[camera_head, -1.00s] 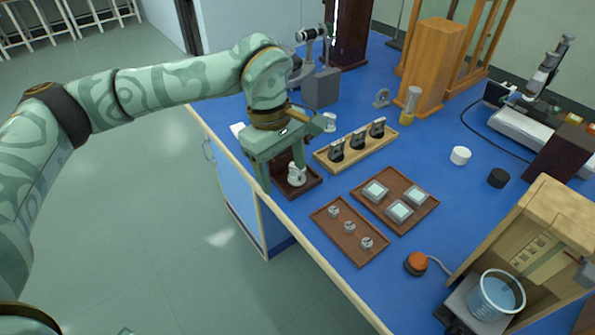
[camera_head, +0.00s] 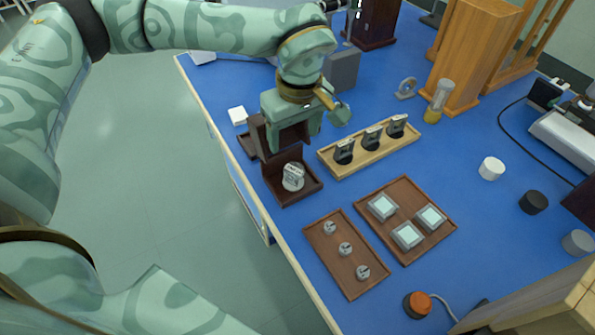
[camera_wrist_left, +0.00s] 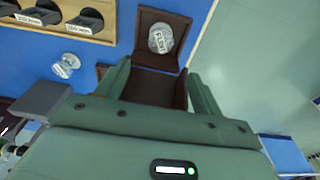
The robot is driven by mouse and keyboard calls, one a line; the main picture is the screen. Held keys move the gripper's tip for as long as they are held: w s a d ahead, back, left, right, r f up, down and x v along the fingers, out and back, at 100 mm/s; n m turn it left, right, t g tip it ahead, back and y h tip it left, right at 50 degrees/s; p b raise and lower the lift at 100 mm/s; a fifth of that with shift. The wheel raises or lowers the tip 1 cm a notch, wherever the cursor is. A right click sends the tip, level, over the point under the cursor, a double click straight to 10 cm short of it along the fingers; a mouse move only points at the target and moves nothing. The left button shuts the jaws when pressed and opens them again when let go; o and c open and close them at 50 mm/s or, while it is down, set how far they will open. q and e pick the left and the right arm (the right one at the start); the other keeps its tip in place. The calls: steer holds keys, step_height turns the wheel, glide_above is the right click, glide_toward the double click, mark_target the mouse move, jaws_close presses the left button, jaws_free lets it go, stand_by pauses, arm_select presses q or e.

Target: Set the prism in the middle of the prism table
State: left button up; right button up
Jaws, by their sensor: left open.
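A pale grey piece (camera_head: 292,177), likely the prism, sits in an open dark brown case (camera_head: 309,187) near the bench's left edge. In the left wrist view the piece (camera_wrist_left: 160,38) bears a label that seems to read FLINT. My left gripper (camera_head: 288,137) is open and empty, behind and above the piece, over the case's raised lid. In the left wrist view its fingers (camera_wrist_left: 158,92) point towards the case, with the piece beyond the tips. A small round pale disc (camera_head: 340,113) stands beside my gripper; I cannot tell whether it is the prism table. My right gripper is out of view.
A wooden rack (camera_head: 372,147) of several dark labelled holders stands right of the case. Brown trays of square pieces (camera_head: 442,238) and small metal pieces (camera_head: 330,258) lie nearer. An orange button (camera_head: 417,304) is in front.

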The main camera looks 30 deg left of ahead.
arm_select(q)
steer(key=b, duration=0.2)
glide_above(293, 169)
step_height(293, 169, down, 6)
steer(key=shift+w+f, duration=0.1)
steer(key=shift+f, duration=0.4)
step_height(293, 169, down, 5)
steer(key=shift+f+b, duration=0.1)
steer(key=shift+b, duration=0.95)
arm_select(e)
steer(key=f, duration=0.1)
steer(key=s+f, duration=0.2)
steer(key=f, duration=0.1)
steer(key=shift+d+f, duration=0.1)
arm_select(q)
steer(key=c, duration=1.2)
